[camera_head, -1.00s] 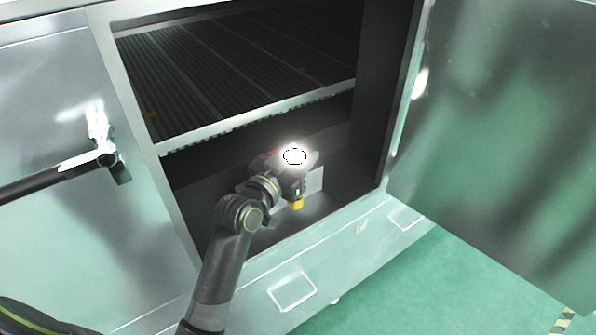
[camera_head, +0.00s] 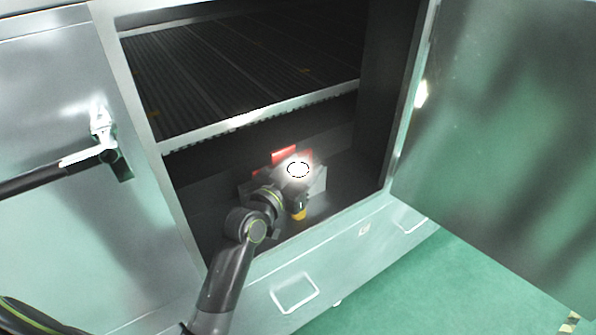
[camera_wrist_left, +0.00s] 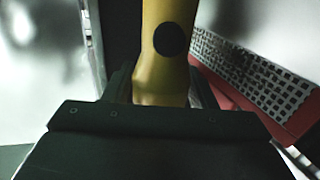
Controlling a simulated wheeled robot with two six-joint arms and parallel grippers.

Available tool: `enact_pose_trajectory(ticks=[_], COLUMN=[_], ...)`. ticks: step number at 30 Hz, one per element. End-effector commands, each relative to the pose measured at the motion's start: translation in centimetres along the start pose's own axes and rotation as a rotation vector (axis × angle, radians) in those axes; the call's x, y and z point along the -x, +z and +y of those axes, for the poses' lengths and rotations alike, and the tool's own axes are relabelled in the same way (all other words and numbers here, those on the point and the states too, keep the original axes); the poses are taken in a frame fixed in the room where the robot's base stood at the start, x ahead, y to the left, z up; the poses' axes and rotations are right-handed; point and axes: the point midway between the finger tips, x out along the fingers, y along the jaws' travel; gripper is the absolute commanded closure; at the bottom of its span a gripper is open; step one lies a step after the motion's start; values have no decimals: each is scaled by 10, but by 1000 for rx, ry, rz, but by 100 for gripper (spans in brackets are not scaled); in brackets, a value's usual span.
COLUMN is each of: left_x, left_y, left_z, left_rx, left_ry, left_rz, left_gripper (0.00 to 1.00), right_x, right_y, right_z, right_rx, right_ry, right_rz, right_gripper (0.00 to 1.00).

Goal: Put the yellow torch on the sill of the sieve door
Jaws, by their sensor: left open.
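The yellow torch (camera_wrist_left: 168,50) stands out large between the fingers of my left gripper in the left wrist view, with a dark round spot on its body. In the head view only a small yellow end (camera_head: 299,214) shows below my left gripper (camera_head: 299,204). The gripper is open, with its jaws on either side of the torch. It is low inside the sieve door opening, close behind the sill (camera_head: 345,222). The wrist hides most of the torch in the head view. My right gripper is not in view.
A grey and red object (camera_head: 318,181) sits behind the gripper; its perforated side (camera_wrist_left: 245,72) is close in the wrist view. A sieve deck (camera_head: 235,122) spans the opening above. The open door (camera_head: 500,140) stands at right. A dark bar (camera_head: 45,178) crosses the left panel.

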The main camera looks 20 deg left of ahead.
Motion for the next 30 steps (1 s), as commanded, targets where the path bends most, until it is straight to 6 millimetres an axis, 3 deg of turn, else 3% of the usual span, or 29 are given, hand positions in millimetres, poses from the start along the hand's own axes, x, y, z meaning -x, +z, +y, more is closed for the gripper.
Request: enact_pose_trajectory(ticks=[5,21,30], left_x=[10,107,120], left_y=[-1,-1,-3], left_z=[0,0,0], left_rx=[0,-1,0], left_ry=[-1,-1,0], left_rz=[-1,-1,0], left_gripper=[49,49,49], right_x=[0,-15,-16], right_y=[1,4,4], right_z=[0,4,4], right_rx=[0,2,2], right_ry=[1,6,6], right_rz=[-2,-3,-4], right_gripper=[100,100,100])
